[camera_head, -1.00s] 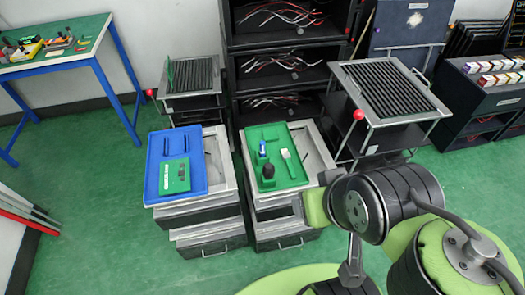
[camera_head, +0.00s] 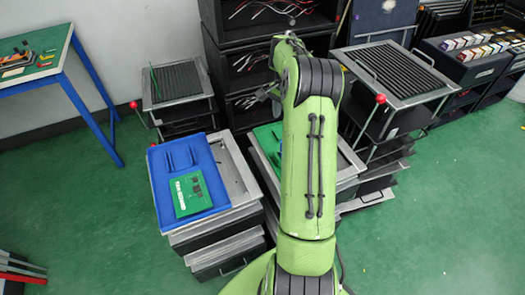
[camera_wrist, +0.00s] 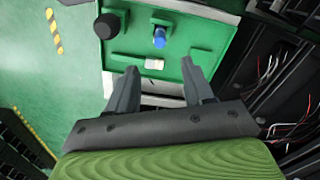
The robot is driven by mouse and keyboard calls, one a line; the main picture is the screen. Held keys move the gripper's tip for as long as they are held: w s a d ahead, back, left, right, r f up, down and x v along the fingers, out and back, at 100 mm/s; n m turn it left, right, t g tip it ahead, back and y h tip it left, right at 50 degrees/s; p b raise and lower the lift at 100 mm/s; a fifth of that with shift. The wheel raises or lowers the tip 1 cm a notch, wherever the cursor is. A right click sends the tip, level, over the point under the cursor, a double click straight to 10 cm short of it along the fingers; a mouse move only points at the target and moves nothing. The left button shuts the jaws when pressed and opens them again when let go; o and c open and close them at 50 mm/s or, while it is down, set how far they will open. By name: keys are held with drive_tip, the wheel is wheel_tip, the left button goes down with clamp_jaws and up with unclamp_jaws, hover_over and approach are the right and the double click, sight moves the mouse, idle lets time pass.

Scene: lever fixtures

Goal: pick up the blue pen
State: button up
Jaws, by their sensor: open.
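In the wrist view, a small blue object (camera_wrist: 160,38), likely the blue pen seen nearly end-on, stands up from the green tray (camera_wrist: 130,45). My gripper (camera_wrist: 159,66) is open and empty, with its two dark fingers pointing toward the tray. The blue object shows just beyond the fingertips, between their lines; the exact gap cannot be told.
A round black knob (camera_wrist: 107,26) stands left of the blue object, and a small white block (camera_wrist: 154,63) lies nearer the fingers. A blue tray (camera_head: 160,205) sits on the left drawer stand. Dark shelves (camera_head: 225,55) rise behind; red-knobbed levers (camera_head: 381,98) stand at the sides.

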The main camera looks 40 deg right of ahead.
wheel_tip(320, 180, down, 10)
drive_tip(key=b, duration=0.2)
drive_tip(key=shift+s+b, duration=0.1)
drive_tip(key=shift+b, duration=0.3)
drive_tip(key=f+b, duration=0.2)
drive_tip(key=f, duration=0.3)
drive_tip(key=shift+d, duration=0.2)
drive_tip(key=shift+r, duration=0.1)
clamp_jaws()
